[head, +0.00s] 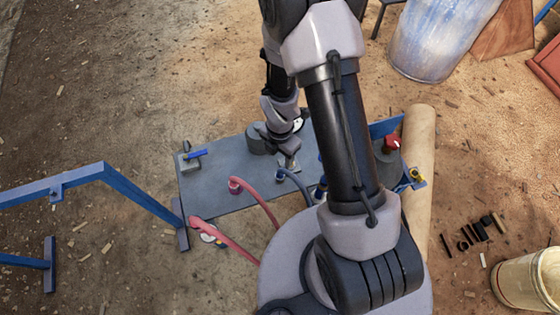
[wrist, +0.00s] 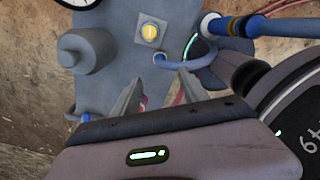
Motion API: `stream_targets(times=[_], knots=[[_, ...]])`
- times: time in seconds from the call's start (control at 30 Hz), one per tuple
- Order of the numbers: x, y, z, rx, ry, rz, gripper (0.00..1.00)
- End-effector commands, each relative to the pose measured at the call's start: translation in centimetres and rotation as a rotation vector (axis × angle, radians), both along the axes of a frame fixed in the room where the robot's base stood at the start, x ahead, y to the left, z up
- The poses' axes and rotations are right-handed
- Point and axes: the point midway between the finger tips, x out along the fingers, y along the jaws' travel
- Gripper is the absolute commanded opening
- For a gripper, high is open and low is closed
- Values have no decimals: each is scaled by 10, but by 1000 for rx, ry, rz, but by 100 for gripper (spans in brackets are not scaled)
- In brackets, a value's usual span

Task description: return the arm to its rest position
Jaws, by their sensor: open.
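My arm reaches from the lower right of the head view up and over a grey metal plate (head: 222,200). Beyond the fingers is the plate's grey surface, with a yellow button (wrist: 149,32) on a square base. A grey cylinder (wrist: 88,50) stands to the left of the button.
A blue-handled part (head: 195,154) sits at the plate's left end. Red hoses (head: 262,205) curve at its front. A blue rail (head: 140,190) stands left, a tan log (head: 419,150) right. A blue-white barrel (head: 435,40) and a cream bucket (head: 530,280) stand on the dirt floor.

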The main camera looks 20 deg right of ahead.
Motion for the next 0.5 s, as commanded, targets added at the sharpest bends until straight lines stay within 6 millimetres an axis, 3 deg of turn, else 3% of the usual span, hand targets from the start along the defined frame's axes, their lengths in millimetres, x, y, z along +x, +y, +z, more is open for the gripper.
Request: stream_targets(times=[0.13, 0.5], knots=[[0, 0, 18, 0, 0, 0, 52], [0, 0, 19, 0, 1, 0, 52]])
